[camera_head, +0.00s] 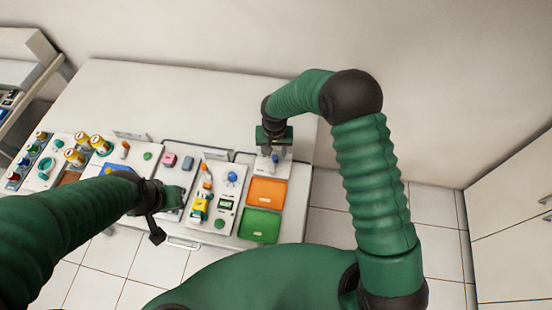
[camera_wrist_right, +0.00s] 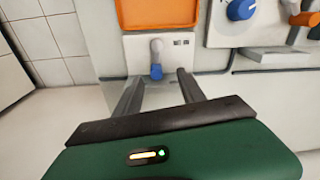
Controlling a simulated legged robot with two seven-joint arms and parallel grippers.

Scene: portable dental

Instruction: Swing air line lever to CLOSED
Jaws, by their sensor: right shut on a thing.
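The air line lever is a grey piece with a blue end on a white panel, in the right wrist view (camera_wrist_right: 156,71) and, small, in the head view (camera_head: 275,158). In the head view the right gripper (camera_head: 273,146) is over the far end of the panel, partly hiding the lever. My left gripper (camera_head: 160,212) is at the table's near edge, away from the lever; its jaws are too unclear to read.
An orange tray (camera_head: 267,191) and a green tray (camera_head: 260,225) lie nearer than the lever. A panel with a blue knob (camera_head: 232,179) is to the left. The table's back strip (camera_head: 190,100) is clear.

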